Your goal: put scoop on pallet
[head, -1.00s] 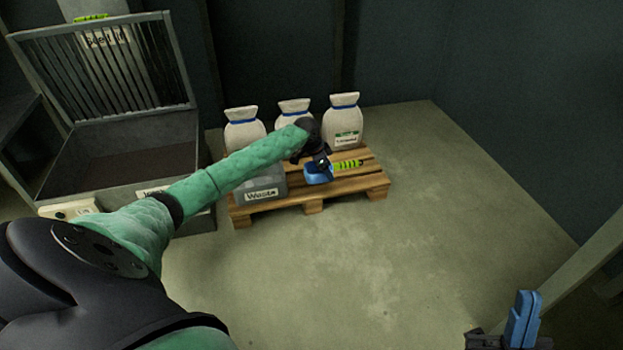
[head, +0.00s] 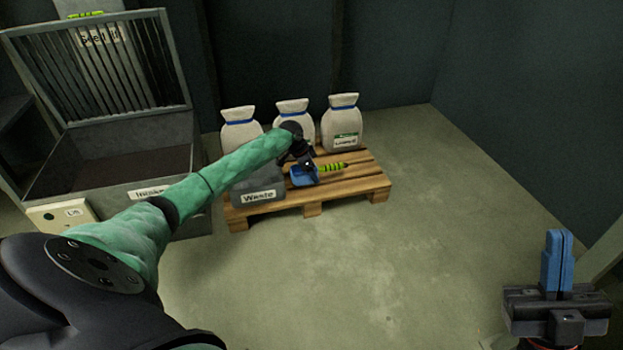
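The scoop (head: 305,176) has a blue bowl and a yellow-green striped handle that points right. It is over the front middle of the wooden pallet (head: 350,190), low above or touching the slats; I cannot tell which. My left gripper (head: 306,164), at the end of the green arm, is at the scoop, and its fingers are mostly hidden. It appears shut on the scoop, which has moved along with it. My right gripper (head: 558,262) is at the lower right, away from the pallet, its blue fingers together and empty.
Three white sacks with blue ties (head: 342,122) stand along the pallet's back. A grey box labelled Waste (head: 258,186) sits on its left front. A large metal bin with a grate (head: 150,185) stands left. The pallet's right front and the floor ahead are clear.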

